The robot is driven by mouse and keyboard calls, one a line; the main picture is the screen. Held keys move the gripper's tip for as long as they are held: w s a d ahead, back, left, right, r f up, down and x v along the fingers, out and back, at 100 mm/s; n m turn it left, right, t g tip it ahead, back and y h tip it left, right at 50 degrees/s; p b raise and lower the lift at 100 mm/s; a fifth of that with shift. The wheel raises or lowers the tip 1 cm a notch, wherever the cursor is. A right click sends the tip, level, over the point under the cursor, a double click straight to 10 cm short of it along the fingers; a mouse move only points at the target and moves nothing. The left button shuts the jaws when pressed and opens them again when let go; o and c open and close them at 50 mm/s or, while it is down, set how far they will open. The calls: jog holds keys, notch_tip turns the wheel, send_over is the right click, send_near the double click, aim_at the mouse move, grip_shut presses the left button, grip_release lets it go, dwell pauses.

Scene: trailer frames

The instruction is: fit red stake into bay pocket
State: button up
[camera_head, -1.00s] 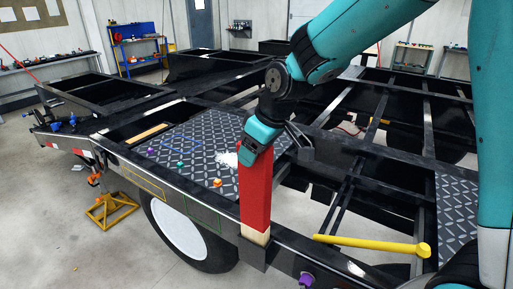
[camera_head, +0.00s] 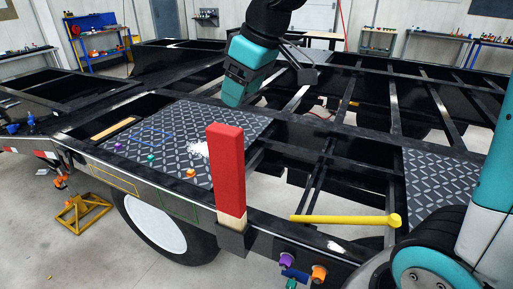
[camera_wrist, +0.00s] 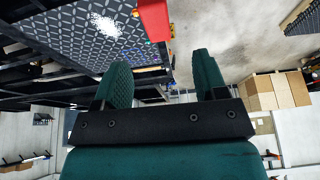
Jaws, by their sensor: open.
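The red stake (camera_head: 227,170) stands upright at the near side rail of the trailer frame. Its pale wooden lower end goes down into a black bay pocket (camera_head: 233,240) on the rail's outer face. My gripper (camera_head: 236,98) is up and behind the stake, apart from it, over the checkered deck plate. In the wrist view my gripper (camera_wrist: 165,80) shows its two green fingers spread with nothing between them. The red stake (camera_wrist: 153,20) shows there at the top, beyond the fingertips. How deep the stake sits inside the pocket is hidden.
The checkered deck plate (camera_head: 180,160) carries small coloured knobs and a white patch. A yellow bar (camera_head: 345,219) lies across the rail to the right of the stake. Purple and orange connectors (camera_head: 318,272) jut out below the rail. An orange stand (camera_head: 82,208) is on the floor at left.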

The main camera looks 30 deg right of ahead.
jog(key=s+a+f+g, duration=0.1)
jog(key=s+a+f, duration=0.2)
jog(key=s, duration=0.7)
jog(key=s+a+f+g+y, duration=0.1)
jog(key=s+a+f, duration=0.3)
jog(key=s, duration=0.6)
jog(key=shift+s+f+g+y, duration=0.3)
jog(key=shift+f+g, duration=0.05)
jog(key=shift+g, duration=0.45)
